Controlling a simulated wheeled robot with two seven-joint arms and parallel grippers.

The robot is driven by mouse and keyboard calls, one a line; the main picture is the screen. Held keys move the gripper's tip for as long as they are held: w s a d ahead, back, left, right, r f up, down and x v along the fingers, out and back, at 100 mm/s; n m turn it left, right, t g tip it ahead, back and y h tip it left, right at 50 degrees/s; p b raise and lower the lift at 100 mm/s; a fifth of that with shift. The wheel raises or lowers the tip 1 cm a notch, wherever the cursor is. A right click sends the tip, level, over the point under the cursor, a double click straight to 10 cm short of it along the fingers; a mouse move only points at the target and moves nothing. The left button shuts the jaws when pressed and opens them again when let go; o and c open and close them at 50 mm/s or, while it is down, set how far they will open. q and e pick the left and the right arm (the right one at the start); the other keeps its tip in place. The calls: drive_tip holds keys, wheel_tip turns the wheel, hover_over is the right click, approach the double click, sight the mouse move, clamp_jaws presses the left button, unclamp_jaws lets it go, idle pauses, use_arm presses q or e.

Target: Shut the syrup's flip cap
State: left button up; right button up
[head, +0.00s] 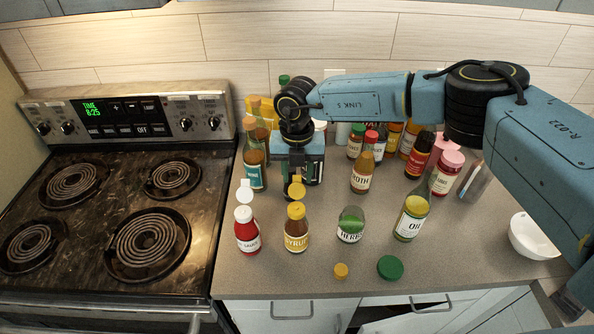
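The syrup bottle (295,238) stands upright near the front of the counter, brown with a yellow label. Its yellow flip cap (296,210) is open, with the lid (296,189) standing up above the cap's base. My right gripper (298,178) points down just behind and above the raised lid, very close to it in the picture. I cannot tell whether they touch. The fingertips are partly hidden and dark, so their opening is unclear. My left gripper is out of view.
A red sauce bottle (247,236) with its white flip lid up stands left of the syrup. A herbs bottle (351,225) and oil bottle (411,218) stand right. Loose yellow (341,271) and green (390,267) caps lie in front. More bottles crowd behind; the coil stove (120,210) is left.

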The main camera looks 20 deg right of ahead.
clamp_jaws()
drive_tip(key=shift+s, duration=0.1)
